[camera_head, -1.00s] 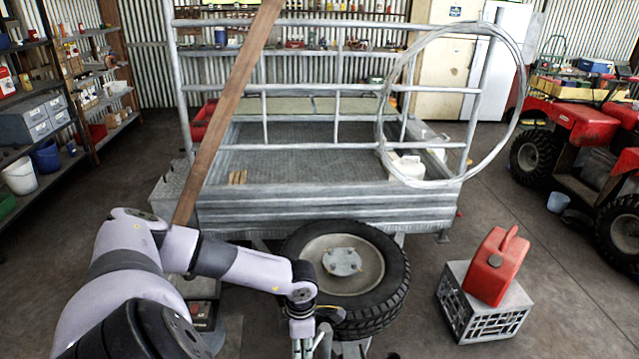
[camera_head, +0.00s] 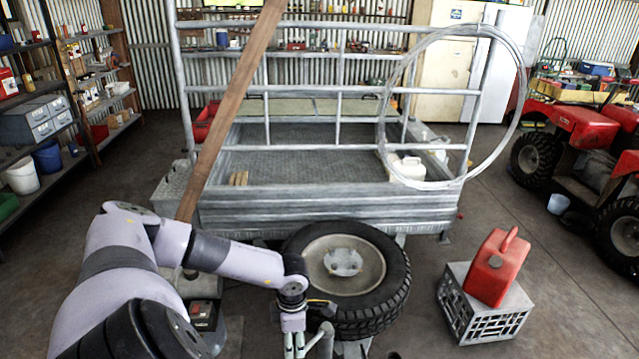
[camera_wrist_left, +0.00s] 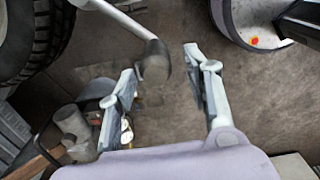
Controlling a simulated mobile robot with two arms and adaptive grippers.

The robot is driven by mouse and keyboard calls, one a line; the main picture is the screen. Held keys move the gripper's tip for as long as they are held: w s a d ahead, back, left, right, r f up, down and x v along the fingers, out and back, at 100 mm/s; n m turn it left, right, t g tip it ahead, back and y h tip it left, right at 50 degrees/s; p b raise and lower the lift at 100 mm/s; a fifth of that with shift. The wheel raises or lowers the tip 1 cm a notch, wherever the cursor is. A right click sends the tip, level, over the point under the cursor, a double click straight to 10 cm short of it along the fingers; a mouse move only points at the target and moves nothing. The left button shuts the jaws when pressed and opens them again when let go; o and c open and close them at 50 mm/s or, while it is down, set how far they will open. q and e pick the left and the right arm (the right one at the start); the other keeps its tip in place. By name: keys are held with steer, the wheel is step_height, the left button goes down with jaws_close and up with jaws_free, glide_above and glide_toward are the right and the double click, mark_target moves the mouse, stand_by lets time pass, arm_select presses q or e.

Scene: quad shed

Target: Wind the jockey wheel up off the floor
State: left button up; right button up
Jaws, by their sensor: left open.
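My left gripper (camera_head: 294,352) is at the bottom of the head view, in front of the trailer's spare wheel. In the left wrist view its two fingers (camera_wrist_left: 163,78) are spread apart with nothing clamped between them. A pale crank arm (camera_wrist_left: 118,18) comes in from the top and ends in a dark grip (camera_wrist_left: 155,62). The grip shows beside the left finger, in the gap's left part; I cannot tell whether they touch. The jockey wheel itself is not clearly visible in either view. My right gripper is out of view.
The spare wheel (camera_head: 385,290) is close to my left wrist. The trailer (camera_head: 330,212) stands behind it. A red fuel can (camera_head: 495,268) sits on a grey crate (camera_head: 460,310) to the right. Bare floor lies between crate and quad bike (camera_head: 580,125).

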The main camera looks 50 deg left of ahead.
arm_select(q)
steer(key=shift+w+d, duration=0.1)
step_height(320, 180, up, 10)
steer(key=p, duration=0.7)
stand_by(0.3)
steer(key=shift+f, duration=0.1)
stand_by(0.4)
